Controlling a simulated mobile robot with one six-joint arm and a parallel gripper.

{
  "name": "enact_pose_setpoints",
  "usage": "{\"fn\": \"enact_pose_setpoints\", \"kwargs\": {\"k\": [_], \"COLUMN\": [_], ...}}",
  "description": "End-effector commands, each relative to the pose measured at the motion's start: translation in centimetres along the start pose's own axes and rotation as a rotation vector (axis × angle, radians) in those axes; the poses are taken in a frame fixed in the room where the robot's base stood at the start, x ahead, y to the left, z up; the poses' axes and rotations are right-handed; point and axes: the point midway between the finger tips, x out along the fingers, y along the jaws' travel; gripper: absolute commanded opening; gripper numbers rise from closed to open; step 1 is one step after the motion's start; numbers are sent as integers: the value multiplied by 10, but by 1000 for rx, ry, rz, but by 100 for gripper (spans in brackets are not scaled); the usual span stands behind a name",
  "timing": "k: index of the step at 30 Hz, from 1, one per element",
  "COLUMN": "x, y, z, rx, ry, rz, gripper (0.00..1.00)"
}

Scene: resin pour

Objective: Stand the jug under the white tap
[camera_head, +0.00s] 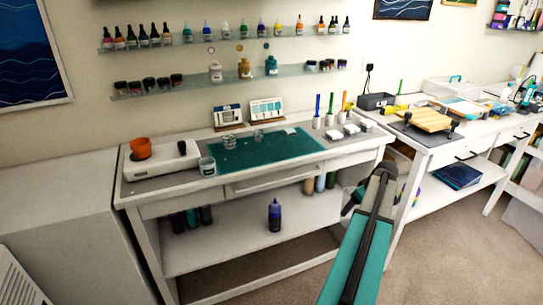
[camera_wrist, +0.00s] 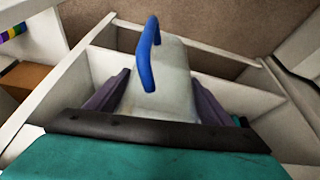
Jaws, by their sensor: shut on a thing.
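The jug (camera_wrist: 165,85) is pale and translucent with a blue handle (camera_wrist: 147,55). It fills the middle of the wrist view, between the two purple-grey fingers of my gripper (camera_wrist: 158,98), which are shut on it. In the head view my teal and black arm reaches toward the right end of the workbench and largely hides the gripper and jug. A white container (camera_head: 215,73) stands on the lower wall shelf, beside an amber one (camera_head: 244,69) and a teal one (camera_head: 271,66). I cannot make out clearly which part is the white tap.
The workbench has a green mat (camera_head: 262,151), a grey cup (camera_head: 207,166) and a white device with an orange cup (camera_head: 140,148). Small white cups (camera_head: 330,120) stand at its right end. A dark blue bottle (camera_head: 274,215) stands on the undershelf. Carpet is open in front.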

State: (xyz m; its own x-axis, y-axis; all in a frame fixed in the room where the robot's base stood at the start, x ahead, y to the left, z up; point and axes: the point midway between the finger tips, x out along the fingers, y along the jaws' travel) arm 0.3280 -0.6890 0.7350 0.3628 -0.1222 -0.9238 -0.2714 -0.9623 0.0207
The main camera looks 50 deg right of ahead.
Motion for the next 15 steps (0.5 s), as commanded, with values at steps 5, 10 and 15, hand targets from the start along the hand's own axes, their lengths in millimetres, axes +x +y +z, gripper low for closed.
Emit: {"fn": "enact_pose_setpoints", "kwargs": {"k": [5,10,15], "x": [-16,-48,-89], "y": [-13,-40,-79], "z": [-20,-56,-101], "rx": [-4,-2,4], "ry": [0,-3,-6], "rz": [1,1,3], "gripper": [49,49,49]}}
